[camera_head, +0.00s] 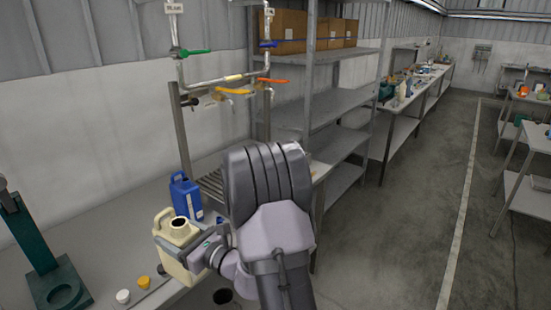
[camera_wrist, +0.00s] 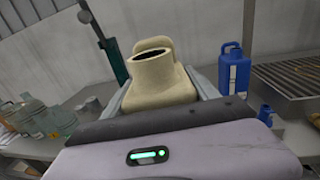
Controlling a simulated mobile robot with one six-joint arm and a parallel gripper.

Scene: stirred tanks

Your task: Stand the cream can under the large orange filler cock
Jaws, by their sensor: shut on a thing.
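The cream can (camera_head: 170,262) is upright or nearly so, with its dark mouth open, at the lower left of the head view. My gripper (camera_head: 188,250) is shut on it. The can also shows in the wrist view (camera_wrist: 160,82), between my fingers; its lower part is hidden there. I cannot tell whether its base touches the bench. On the pipe frame behind are a cock with an orange handle (camera_head: 270,81) and one with a yellow-orange handle (camera_head: 234,91). Which is larger is hard to tell. A slatted rack (camera_head: 212,186) lies below them, partly hidden by my arm.
A blue can (camera_head: 186,196) stands between the cream can and the rack. White (camera_head: 123,296) and yellow (camera_head: 144,282) caps lie on the bench in front. A dark green stand (camera_head: 45,265) is at left. Green (camera_head: 195,52) and blue (camera_head: 267,43) valve handles sit higher on the pipes.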

